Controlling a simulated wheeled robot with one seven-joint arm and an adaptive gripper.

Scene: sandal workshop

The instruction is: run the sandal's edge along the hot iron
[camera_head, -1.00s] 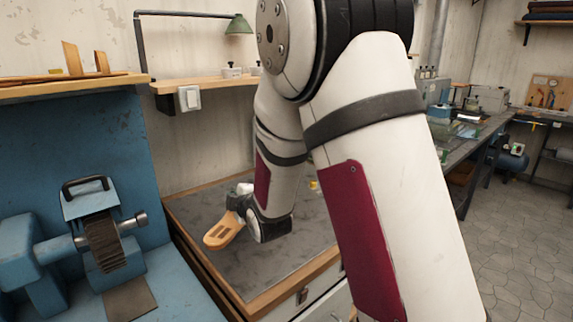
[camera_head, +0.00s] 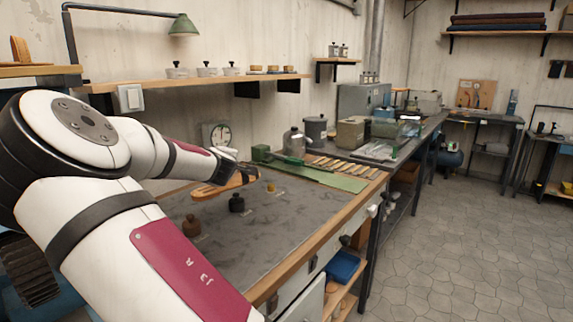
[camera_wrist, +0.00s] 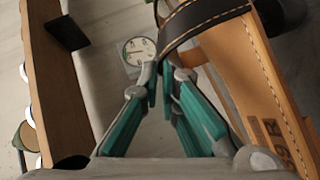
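The tan sandal (camera_head: 222,188) hangs level above the grey bench top, at the end of my arm. My gripper (camera_wrist: 160,82) is closed on the sandal's dark strap (camera_wrist: 203,24), whose light stitching shows in the wrist view. The tan sole (camera_wrist: 255,85) runs along the right of the green fingers there. In the head view my gripper (camera_head: 246,173) is small and partly hidden. A green tool with a bar (camera_head: 285,158) lies at the bench's back; I cannot tell whether it is the hot iron.
Small dark and brass weights (camera_head: 236,203) stand on the bench (camera_head: 270,235) below the sandal. A round dial (camera_head: 217,135), metal cans (camera_head: 293,141) and a green mat (camera_head: 345,182) with wooden-handled tools are behind. A shelf (camera_head: 200,82) overhangs the back. The floor at right is clear.

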